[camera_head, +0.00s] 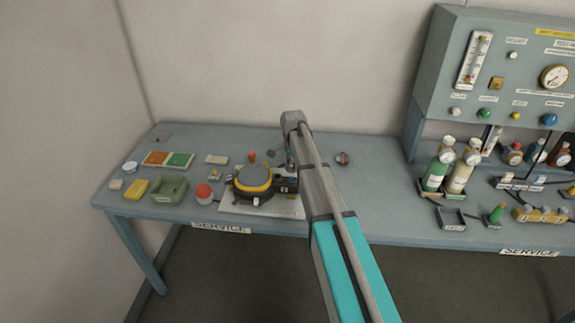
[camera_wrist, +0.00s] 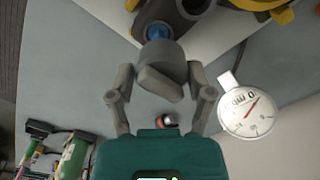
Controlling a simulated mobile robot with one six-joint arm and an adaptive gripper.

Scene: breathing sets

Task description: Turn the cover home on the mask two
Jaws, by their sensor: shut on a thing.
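The mask (camera_head: 252,182), yellow and black with a grey disc top, lies on a pale sheet on the bench. Its dark body and port also show at the top of the wrist view (camera_wrist: 187,22), with blue (camera_wrist: 157,33) in the port. A grey round cover with a blocky grip (camera_wrist: 160,60) is at that port, in line with it. I cannot tell how fully it is seated. My gripper (camera_wrist: 161,78) is shut on the cover, one finger on each side. In the head view my gripper (camera_head: 290,162) is at the mask's right side, partly hidden by my arm.
A white dial with a red needle (camera_wrist: 247,110) is close right of my gripper. A small red and dark item (camera_head: 343,158) lies right of my arm. Left are a red-topped jar (camera_head: 204,193) and a green tray (camera_head: 169,189). Bottles (camera_head: 438,170) stand right.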

